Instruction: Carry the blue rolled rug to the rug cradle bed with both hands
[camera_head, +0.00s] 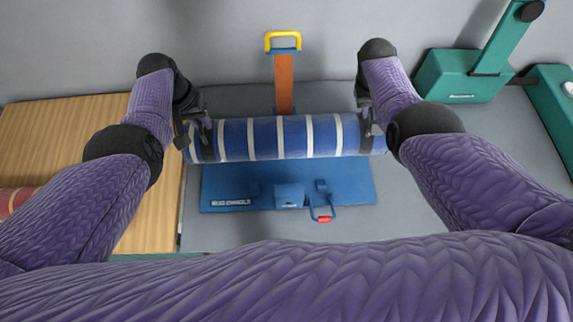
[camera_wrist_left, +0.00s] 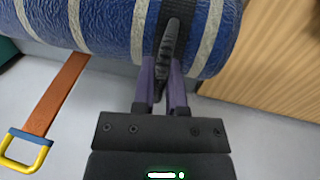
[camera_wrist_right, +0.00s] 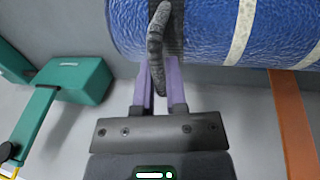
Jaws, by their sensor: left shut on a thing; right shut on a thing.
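The blue rolled rug (camera_head: 267,138) with cream stripes lies crosswise in the head view, held level between my two grippers. My left gripper (camera_head: 197,135) is shut on a dark handle or band near the rug's left end; its fingers also show in the left wrist view (camera_wrist_left: 167,65). My right gripper (camera_head: 370,128) is shut on a similar dark handle near the right end, seen in the right wrist view (camera_wrist_right: 157,50). The blue rug cradle bed (camera_head: 350,187) shows below the rug in the picture. The rug hides its far part; I cannot tell whether they touch.
An orange strap (camera_head: 284,85) with a yellow buckle (camera_head: 283,35) extends behind the rug. A red-tipped latch (camera_head: 322,213) sits at the cradle's near edge. A wooden table (camera_head: 40,135) with a red roll (camera_head: 18,197) is at left. Green equipment (camera_head: 460,80) stands at right.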

